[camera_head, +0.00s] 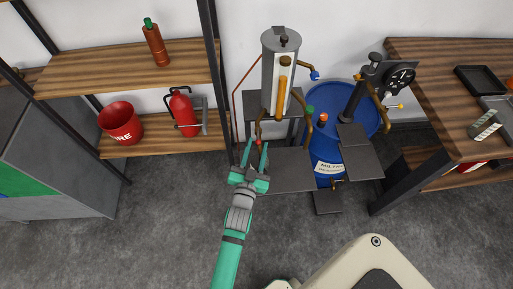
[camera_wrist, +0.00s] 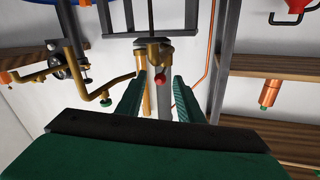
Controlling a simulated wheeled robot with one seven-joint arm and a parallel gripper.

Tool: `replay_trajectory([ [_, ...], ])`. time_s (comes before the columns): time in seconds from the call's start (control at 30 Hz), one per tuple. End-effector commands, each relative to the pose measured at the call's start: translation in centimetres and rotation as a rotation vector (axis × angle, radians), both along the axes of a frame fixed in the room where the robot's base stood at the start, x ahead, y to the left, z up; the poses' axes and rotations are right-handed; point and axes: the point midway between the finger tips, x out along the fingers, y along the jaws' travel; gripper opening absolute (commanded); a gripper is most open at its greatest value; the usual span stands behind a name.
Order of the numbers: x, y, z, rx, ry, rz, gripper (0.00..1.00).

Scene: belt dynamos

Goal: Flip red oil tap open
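The red oil tap shows in the wrist view as a small red knob (camera_wrist: 158,81) below a brass fitting (camera_wrist: 153,50). In the head view the tap is a small red spot (camera_head: 259,142) at the lower front of the glass-and-metal oil column (camera_head: 281,65), partly hidden by my gripper. My gripper (camera_head: 256,149) is open, with its green fingers pointing at the tap. In the wrist view the knob appears between the two fingers, near the tips. I cannot tell whether either finger touches it.
A blue drum (camera_head: 345,98) stands behind grey platforms (camera_head: 290,171). Brass pipes carry a blue tap (camera_head: 314,75) and a green tap (camera_head: 309,110), which shows in the wrist view (camera_wrist: 106,102). A copper pipe (camera_head: 236,90) runs left of the column. Shelves with a fire extinguisher (camera_head: 184,112) stand left.

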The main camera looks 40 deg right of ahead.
Motion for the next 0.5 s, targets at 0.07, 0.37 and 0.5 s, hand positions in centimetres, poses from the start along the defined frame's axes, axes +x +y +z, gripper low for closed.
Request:
replay_trajectory([
  [0.07,-0.01,0.02,-0.01,0.000,0.000,0.000,0.34],
  [0.37,-0.02,0.05,-0.02,0.000,0.000,0.001,0.00],
  [0.5,-0.16,0.11,-0.22,0.001,0.003,0.012,0.00],
])
